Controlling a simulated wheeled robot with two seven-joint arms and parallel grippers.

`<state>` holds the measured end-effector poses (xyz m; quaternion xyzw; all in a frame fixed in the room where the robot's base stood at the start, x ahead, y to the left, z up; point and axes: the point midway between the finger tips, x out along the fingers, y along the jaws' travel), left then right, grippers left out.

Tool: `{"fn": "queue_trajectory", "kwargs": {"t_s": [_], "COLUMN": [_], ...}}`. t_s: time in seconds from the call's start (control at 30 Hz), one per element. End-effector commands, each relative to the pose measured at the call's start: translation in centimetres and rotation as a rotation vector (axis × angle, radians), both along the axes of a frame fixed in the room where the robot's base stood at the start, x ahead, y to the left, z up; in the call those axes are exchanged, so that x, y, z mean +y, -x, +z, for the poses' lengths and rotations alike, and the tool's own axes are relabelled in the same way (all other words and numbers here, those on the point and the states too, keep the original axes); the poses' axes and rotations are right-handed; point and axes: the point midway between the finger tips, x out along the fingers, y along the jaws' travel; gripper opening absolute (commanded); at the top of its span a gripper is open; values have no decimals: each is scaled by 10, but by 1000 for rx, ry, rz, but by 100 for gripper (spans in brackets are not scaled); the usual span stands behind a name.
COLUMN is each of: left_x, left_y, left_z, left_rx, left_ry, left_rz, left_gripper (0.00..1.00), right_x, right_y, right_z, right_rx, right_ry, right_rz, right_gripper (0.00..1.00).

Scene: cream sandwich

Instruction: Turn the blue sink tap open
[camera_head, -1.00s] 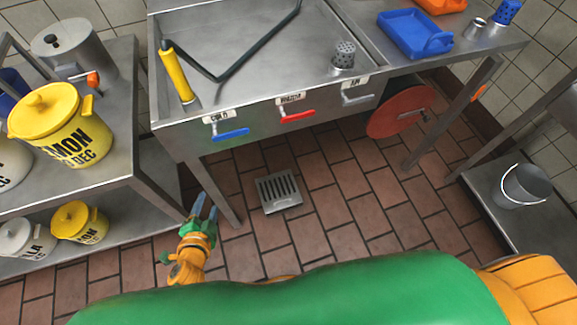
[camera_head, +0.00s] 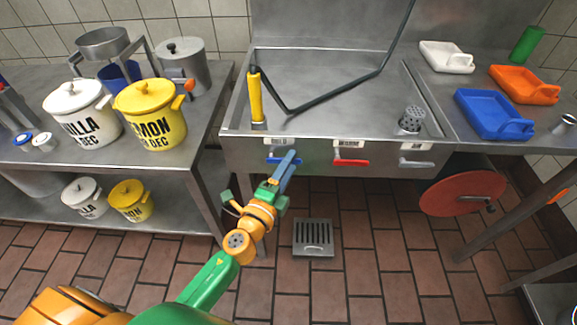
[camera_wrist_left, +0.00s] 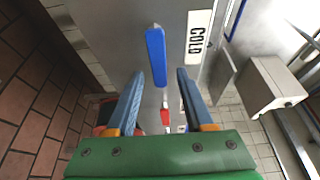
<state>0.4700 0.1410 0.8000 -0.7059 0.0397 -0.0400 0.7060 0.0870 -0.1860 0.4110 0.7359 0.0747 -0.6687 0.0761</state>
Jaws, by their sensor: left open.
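The blue tap lever (camera_head: 283,160) is on the front panel of the steel sink (camera_head: 350,160), under a small label. My right gripper is not in view.
A red lever (camera_head: 350,161) and a grey lever (camera_head: 416,163) are to the right on the same panel. A yellow-handled spray hose (camera_head: 256,98) stands in the sink. A rack with yellow and white pots (camera_head: 150,112) is on the left. A floor drain (camera_head: 313,238) lies below.

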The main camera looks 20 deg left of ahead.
Motion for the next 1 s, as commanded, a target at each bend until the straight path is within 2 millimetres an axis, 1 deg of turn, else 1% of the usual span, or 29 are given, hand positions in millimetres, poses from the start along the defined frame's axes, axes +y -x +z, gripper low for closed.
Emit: {"fn": "queue_trajectory", "kwargs": {"t_s": [0.03,0.07,0.1,0.2,1.0], "left_x": [0,0,0,0,0], "left_y": [0,0,0,0,1], "left_z": [0,0,0,0,-1], "left_rx": [0,0,0,0,2], "left_ry": [0,0,0,0,1], "left_rz": [0,0,0,0,-1], "left_gripper": [44,36,26,0,0], "right_x": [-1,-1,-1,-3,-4], "right_y": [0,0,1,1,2], "right_z": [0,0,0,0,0], "right_rx": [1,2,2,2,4], "right_ry": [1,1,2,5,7], "right_rz": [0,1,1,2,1], "right_gripper": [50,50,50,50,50]}}
